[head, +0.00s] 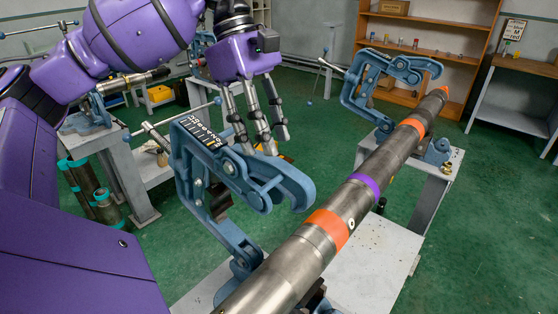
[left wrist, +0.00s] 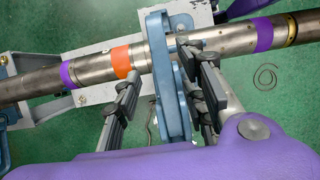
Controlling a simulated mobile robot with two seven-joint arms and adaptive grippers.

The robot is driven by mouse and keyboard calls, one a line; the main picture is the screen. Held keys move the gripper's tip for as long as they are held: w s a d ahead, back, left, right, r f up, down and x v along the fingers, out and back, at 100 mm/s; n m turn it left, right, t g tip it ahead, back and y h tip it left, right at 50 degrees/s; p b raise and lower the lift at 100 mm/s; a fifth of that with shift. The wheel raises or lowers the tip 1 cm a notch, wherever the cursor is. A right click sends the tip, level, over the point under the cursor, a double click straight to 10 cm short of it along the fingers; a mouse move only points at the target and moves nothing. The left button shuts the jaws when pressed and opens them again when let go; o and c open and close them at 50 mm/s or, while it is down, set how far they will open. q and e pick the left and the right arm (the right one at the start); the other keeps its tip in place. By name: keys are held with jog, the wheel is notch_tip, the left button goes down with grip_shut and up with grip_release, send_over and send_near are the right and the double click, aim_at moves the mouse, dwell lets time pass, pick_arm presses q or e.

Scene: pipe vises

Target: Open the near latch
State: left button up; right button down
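The near pipe vise (head: 232,172) is blue, with its upper frame standing beside the long steel pipe (head: 300,256). A curved blue arm (head: 290,186), which may be the near latch, reaches from the frame toward the pipe. My left gripper (head: 258,143) is over the frame's top with its fingers pointing down and spread apart. In the left wrist view, the open fingers (left wrist: 166,103) lie on either side of a blue vise bar (left wrist: 172,92), which crosses in front of the pipe (left wrist: 100,68). I cannot tell if any finger touches it. My right gripper is out of view.
A far blue vise (head: 372,88) stands at the pipe's other end. Orange and purple bands mark the pipe. Wooden shelves (head: 425,35) and a bench (head: 515,95) stand at the back. Green floor (head: 480,215) is clear at the right.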

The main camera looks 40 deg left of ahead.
aim_at(278, 161)
pick_arm(q)
jog(key=x, duration=0.7)
jog(key=shift+s+d+p, duration=0.15)
jog(key=shift+d+p, duration=0.05)
jog(key=shift+p, duration=0.2)
jog(key=shift+r, duration=0.1)
grip_shut()
